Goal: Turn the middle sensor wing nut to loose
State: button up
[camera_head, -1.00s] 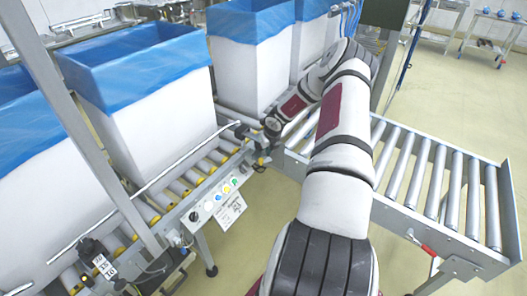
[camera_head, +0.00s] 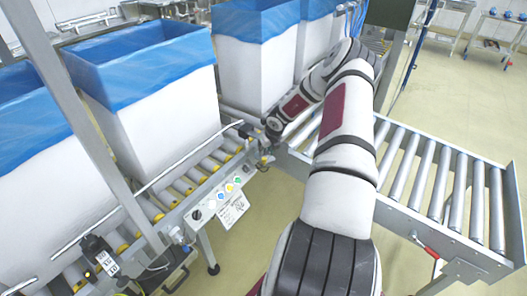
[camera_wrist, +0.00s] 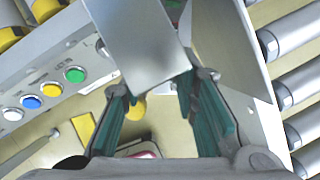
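My gripper (camera_head: 264,141) is at the inner end of the conveyor's side rail in the head view, small and partly hidden by my own wrist. In the wrist view my gripper (camera_wrist: 155,98) is open, with two teal-padded fingers apart. A grey metal bracket (camera_wrist: 140,40) comes down in front of the fingers, its lower edge near the fingertips. A small yellow part (camera_wrist: 136,108) shows between the fingers, beside the left one. I cannot make out the middle sensor wing nut itself; the bracket or fingers may hide it. I cannot tell whether the fingers touch anything.
A control panel with coloured buttons (camera_head: 221,195) is on the rail; its buttons also show in the wrist view (camera_wrist: 50,90). White boxes with blue liners (camera_head: 155,110) stand on the rollers. Another roller conveyor (camera_head: 440,180) is at right. A black sensor (camera_head: 97,250) is at lower left.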

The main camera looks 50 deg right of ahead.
jog(key=a+v, duration=0.1)
jog(key=v, duration=1.1)
jog(key=shift+w, duration=0.4)
